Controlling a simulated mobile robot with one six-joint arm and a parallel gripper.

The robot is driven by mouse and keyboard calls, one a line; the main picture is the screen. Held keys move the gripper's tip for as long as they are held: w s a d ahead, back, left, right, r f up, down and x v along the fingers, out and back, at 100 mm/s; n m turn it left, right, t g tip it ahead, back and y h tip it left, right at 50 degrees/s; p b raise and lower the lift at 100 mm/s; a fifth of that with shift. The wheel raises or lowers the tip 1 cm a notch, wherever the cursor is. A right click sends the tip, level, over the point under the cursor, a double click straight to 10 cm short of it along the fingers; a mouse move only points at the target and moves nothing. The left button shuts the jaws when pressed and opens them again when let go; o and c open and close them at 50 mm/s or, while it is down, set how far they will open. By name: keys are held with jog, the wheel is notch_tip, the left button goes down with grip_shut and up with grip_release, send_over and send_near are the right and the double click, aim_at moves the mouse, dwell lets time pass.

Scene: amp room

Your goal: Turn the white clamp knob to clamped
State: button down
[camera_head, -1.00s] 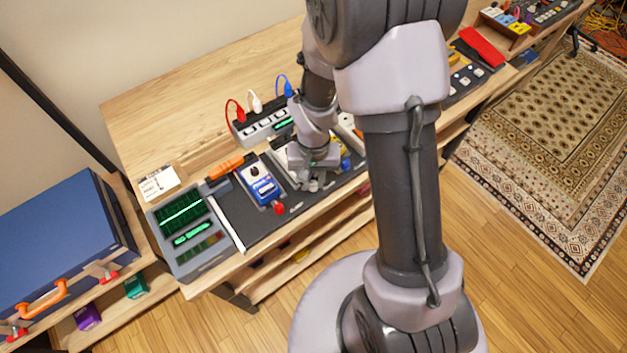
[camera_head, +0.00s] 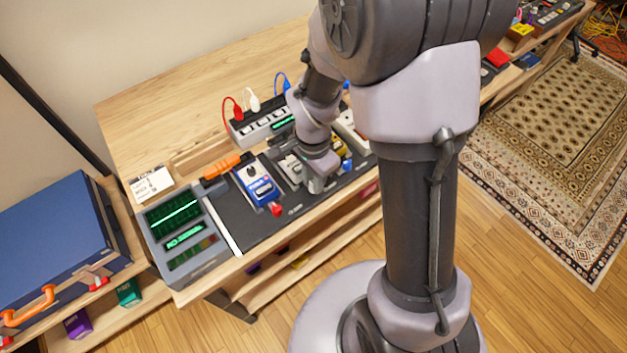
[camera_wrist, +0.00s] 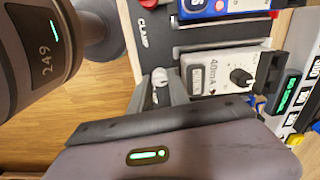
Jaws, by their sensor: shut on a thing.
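The white clamp knob (camera_wrist: 159,77) shows in the wrist view at the board's front edge, beside the white pedal (camera_wrist: 217,74) marked 40mA. My gripper (camera_wrist: 163,92) is shut on the knob, with one finger on each side of it. In the head view my gripper (camera_head: 318,182) is low over the board's front edge and hides the knob. The white pedal (camera_head: 290,168) is partly covered by my wrist there. I cannot tell the knob's turn angle.
A blue pedal (camera_head: 257,184) with a red knob (camera_head: 276,209) sits to the left on the dark board (camera_head: 240,229). A grey meter unit (camera_head: 183,234) with green displays is further left. A power strip (camera_head: 262,126) with red, white and blue plugs stands behind.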

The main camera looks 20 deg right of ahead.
jog(key=shift+m, duration=0.7)
jog(key=c, duration=1.2)
grip_release()
jog(key=shift+c, duration=0.2)
